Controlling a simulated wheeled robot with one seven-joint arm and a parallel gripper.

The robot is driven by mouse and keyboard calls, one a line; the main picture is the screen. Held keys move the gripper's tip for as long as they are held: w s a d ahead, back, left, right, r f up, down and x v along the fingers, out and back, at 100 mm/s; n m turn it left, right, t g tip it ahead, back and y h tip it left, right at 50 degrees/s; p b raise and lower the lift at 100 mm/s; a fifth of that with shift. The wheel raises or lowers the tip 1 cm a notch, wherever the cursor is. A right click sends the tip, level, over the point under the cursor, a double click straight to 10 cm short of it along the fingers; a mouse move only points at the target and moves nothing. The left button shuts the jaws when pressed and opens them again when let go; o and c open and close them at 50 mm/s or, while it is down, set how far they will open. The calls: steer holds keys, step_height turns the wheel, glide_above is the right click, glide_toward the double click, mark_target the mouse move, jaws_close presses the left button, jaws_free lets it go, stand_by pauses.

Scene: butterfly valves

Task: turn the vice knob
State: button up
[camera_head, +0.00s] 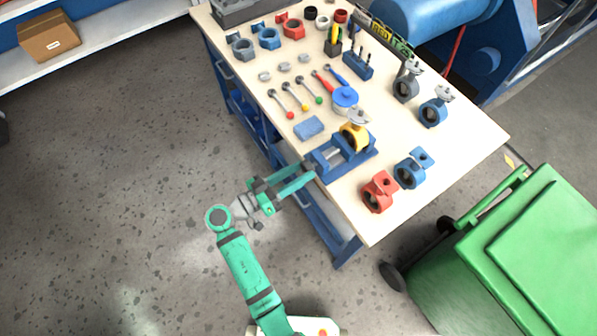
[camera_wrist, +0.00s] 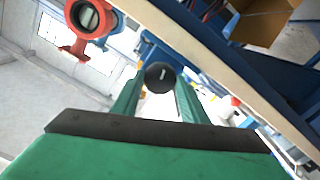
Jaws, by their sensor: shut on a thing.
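The blue vice (camera_head: 356,157) sits at the front edge of the workbench and holds a yellow valve body (camera_head: 355,134) upright. My gripper (camera_head: 309,172) reaches the vice's near end from the left, its two green fingers stretched out. In the wrist view, the dark round vice knob (camera_wrist: 159,77) lies between the fingertips, and my gripper (camera_wrist: 159,88) is shut on it. In the head view the knob is hidden at the fingertips.
The workbench (camera_head: 262,84) bears tools and several valve bodies. A red valve body (camera_head: 378,194) and a blue one (camera_head: 411,170) stand right of the vice. A green bin (camera_head: 530,250) stands at the lower right. The floor at left is clear.

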steer(key=m, duration=0.6)
steer(key=shift+a+f, duration=0.1)
steer(key=shift+m, duration=0.7)
steer(key=o, duration=1.1)
steer(key=shift+w+d, duration=0.1)
steer(key=shift+d, duration=0.1)
steer(key=shift+v, duration=5.65)
steer(key=shift+w+a, duration=0.1)
